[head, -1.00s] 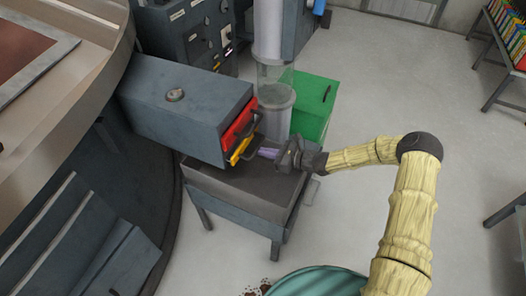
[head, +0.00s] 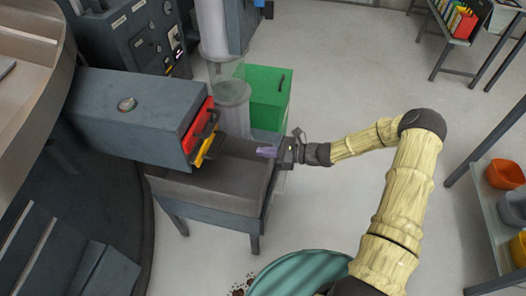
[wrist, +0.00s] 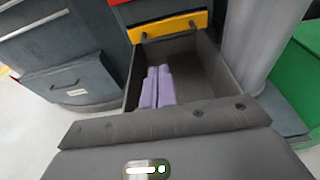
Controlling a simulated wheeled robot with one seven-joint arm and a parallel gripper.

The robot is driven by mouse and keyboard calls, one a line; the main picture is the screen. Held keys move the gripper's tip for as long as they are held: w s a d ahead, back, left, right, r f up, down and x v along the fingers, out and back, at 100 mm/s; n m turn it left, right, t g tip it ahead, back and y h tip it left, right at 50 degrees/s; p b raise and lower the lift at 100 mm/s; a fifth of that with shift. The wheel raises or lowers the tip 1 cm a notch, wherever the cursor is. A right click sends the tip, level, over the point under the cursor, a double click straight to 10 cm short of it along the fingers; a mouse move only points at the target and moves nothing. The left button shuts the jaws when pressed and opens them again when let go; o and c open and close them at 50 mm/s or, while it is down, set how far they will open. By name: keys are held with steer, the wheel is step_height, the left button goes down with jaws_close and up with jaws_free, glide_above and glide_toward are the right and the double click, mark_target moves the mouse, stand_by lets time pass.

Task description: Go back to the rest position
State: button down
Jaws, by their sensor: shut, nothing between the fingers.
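My gripper (head: 267,152) is shut and empty, with its pale purple fingers together. It is above the right side of the open grey tray (head: 180,187), pointing left towards the box with the red and yellow fronts. The wrist view also shows the gripper's purple fingers (wrist: 157,88) side by side over the tray. The yellow front (head: 206,150) and the red front (head: 199,130) with dark handles are on the end of the grey box (head: 135,110). A gap separates the fingertips from the yellow front.
A clear tube (head: 231,80) and a green bin (head: 268,98) stand behind the tray. A teal round container (head: 300,275) is below my arm. A shelf with orange and yellow bowls (head: 506,174) is at the right. The floor between my arm and the back shelf is open.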

steer(key=s+d+r+n+g+h, duration=0.2)
steer(key=s+n+h, duration=0.2)
steer(key=s+n, duration=0.1)
steer(key=s+d+r+n+g+h, duration=0.1)
steer(key=s+d+n+g+h, duration=0.15)
steer(key=s+n, duration=0.3)
steer(key=s+d+r+n+t+h, duration=0.4)
steer(key=s+d+r+n+h, duration=0.6)
steer(key=r, duration=0.4)
step_height(320, 180, up, 12)
steer(key=d+y+p, duration=0.1)
steer(key=p, duration=1.1)
steer(key=shift+s, duration=0.4)
